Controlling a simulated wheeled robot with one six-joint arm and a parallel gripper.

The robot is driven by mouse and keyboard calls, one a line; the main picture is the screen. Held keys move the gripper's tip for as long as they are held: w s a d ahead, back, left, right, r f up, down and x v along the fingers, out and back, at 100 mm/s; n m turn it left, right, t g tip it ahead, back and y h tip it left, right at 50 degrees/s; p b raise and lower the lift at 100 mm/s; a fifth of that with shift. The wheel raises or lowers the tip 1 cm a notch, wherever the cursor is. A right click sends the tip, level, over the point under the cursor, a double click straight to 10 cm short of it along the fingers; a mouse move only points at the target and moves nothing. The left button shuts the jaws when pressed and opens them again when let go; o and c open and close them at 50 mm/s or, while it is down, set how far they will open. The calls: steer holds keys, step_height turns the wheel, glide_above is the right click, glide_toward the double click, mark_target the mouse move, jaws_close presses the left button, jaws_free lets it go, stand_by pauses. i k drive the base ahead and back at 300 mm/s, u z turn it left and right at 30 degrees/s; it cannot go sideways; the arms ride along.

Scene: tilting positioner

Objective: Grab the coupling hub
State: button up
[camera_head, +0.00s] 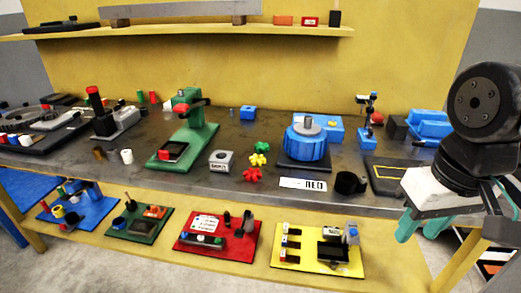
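No part is clearly marked as the coupling hub, so I cannot tell for sure which one it is. A black, round, hollow part (350,183) lies near the front edge of the bench, right of a white label plate. Small star-shaped pieces in green (263,147), yellow (258,159) and red (252,175) lie left of the blue round fixture (306,146), which has a grey stub on top. My gripper (421,226), with teal fingers, hangs at the right beyond the bench's front edge. Its fingers are apart, with nothing seen between them.
The dark bench (200,190) is crowded. A green press (188,135) and a grey block with a hole (222,160) stand left of the fixture. A black plate with yellow lines (385,172) lies at the right. Coloured trays, including a yellow one (290,241), sit on the lower shelf.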

mark_target(346, 183)
steer(key=z, duration=3.9)
steer(key=k, duration=1.95)
steer(key=u, duration=1.15)
